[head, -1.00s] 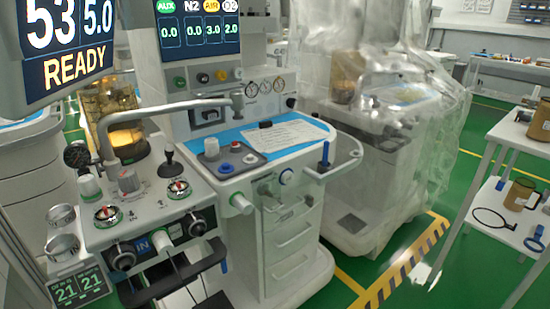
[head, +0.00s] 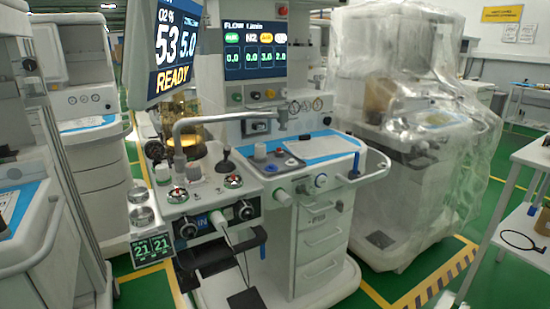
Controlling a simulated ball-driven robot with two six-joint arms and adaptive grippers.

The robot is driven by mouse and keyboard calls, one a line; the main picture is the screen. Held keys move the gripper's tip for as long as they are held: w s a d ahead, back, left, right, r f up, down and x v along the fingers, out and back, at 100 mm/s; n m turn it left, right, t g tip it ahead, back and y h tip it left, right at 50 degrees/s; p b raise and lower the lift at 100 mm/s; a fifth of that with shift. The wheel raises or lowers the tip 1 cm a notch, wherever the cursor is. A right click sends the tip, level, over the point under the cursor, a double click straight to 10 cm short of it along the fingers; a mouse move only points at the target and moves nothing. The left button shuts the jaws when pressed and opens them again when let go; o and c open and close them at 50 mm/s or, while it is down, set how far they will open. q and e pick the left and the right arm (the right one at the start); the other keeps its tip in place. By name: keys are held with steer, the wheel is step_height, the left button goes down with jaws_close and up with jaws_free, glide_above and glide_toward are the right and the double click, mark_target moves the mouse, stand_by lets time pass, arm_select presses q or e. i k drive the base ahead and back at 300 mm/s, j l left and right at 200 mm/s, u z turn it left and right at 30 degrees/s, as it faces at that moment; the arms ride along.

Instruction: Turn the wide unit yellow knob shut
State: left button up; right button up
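An anaesthesia unit (head: 325,215) stands in the middle of the head view, with a flow screen (head: 252,48) showing AUX, N2, AIR and O2 columns. The AIR column has a yellow label and reads 3.0. A row of small knobs sits just under this screen. A green knob (head: 237,98) is at the left of the row, a small yellow knob (head: 270,94) is further right, and a white knob (head: 283,95) is at the right end. The yellow knob's turn position is too small to tell. Neither of my grippers is in view.
A plastic-covered unit (head: 400,150) stands to the right, beyond striped floor tape (head: 435,285). A white table (head: 525,235) is at the right edge. Other carts (head: 95,150) stand at the left. Green floor is open between the central unit and the right table.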

mark_target(269, 94)
steer(key=u, duration=0.55)
steer(key=i+l+u, duration=0.1)
steer(key=l+u, duration=0.65)
steer(key=u, duration=0.25)
steer(key=l+u, duration=0.5)
steer(key=j, duration=0.1)
